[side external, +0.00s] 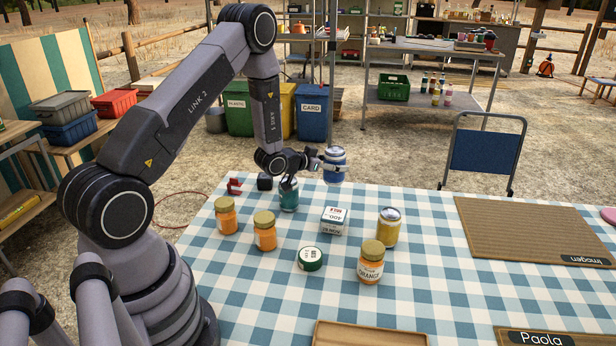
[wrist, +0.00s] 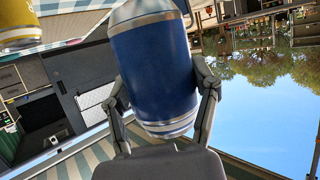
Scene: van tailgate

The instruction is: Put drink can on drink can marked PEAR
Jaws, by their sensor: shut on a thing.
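My gripper (side external: 322,161) is shut on a blue drink can (side external: 335,168) and holds it in the air above the far edge of the checked table. The can also shows in the wrist view (wrist: 155,75), with a finger on each side of it. A teal can (side external: 288,195) stands on the table below and left of the gripper. A yellow can (side external: 388,228) stands farther right, and a yellow can shows at the top left of the wrist view (wrist: 18,25). I cannot read PEAR on any can.
Orange jars with gold lids (side external: 226,216) (side external: 265,232) (side external: 371,264) stand on the table; one reads ORANGE. A white box (side external: 334,221), a green round tin (side external: 310,259), a red clamp-like item (side external: 234,187) and a dark block (side external: 265,181) lie among them. A brown mat (side external: 520,225) is at right.

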